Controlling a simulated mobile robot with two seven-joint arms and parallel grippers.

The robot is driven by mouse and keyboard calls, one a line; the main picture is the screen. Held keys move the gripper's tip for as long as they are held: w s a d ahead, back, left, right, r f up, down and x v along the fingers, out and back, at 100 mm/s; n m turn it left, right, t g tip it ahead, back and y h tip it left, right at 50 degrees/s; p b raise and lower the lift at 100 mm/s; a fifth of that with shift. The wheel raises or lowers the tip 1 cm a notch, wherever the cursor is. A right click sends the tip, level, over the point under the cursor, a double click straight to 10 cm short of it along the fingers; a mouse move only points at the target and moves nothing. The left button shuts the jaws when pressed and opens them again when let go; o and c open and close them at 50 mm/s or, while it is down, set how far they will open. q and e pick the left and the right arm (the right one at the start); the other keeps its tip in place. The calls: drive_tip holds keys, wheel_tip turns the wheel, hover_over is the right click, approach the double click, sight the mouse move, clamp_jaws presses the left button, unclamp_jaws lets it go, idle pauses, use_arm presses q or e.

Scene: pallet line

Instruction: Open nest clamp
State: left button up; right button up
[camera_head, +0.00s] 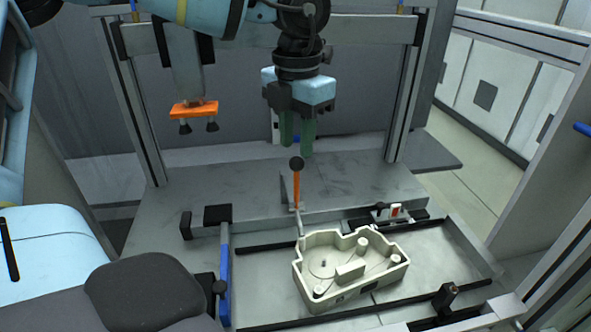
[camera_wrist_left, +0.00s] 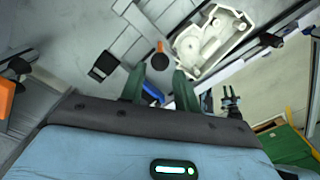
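The nest clamp has an orange handle (camera_head: 297,187) standing upright with a black ball knob on top. Whether the clamp arm's tip touches the housing is unclear. My right gripper is not in view.
An orange plate with black suction cups (camera_head: 194,109) hangs left of my gripper. A blue bracketed post (camera_head: 225,272) stands left of the nest, a small black post (camera_head: 446,298) at its right front. Frame uprights (camera_head: 408,95) flank the station. The grey ledge (camera_head: 365,180) behind the handle is clear.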

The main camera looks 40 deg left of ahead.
sight(297, 171)
use_arm(q)
drive_tip(key=shift+f+p, duration=0.3)
drive_tip(key=shift+f, duration=3.6)
clamp_jaws()
